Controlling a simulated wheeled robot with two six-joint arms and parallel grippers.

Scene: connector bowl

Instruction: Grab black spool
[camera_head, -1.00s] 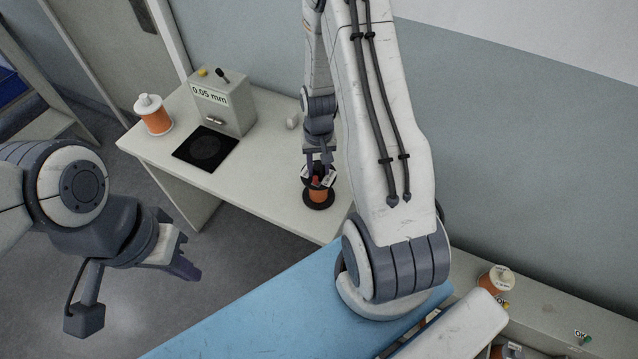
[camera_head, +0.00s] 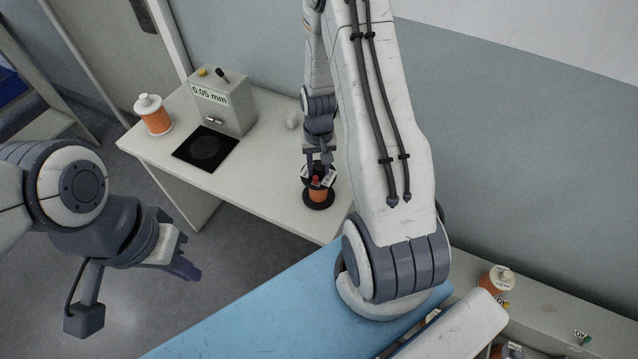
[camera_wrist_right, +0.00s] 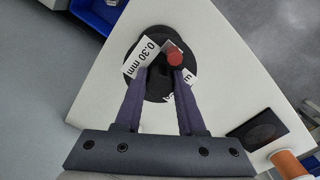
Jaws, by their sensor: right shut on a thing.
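The black spool (camera_head: 319,197) with orange winding stands upright on the white table, near its right end. In the right wrist view the black spool (camera_wrist_right: 135,66) shows from above, with a white "0.30 mm" label and a red tip on top. My right gripper (camera_head: 318,171) is directly over it, pointing down. Its purple fingers (camera_wrist_right: 158,78) are shut on the top middle of the spool. My left gripper (camera_head: 188,262) hangs over the floor at the left, away from the table; its finger gap is not clear.
A grey box marked "0.05 mm" (camera_head: 223,104) stands behind a black square pad (camera_head: 205,148) on the white table (camera_head: 262,185). A white and orange spool (camera_head: 154,116) stands at the table's left end. A blue surface (camera_head: 250,310) lies in front. Another spool (camera_head: 497,279) is at the right.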

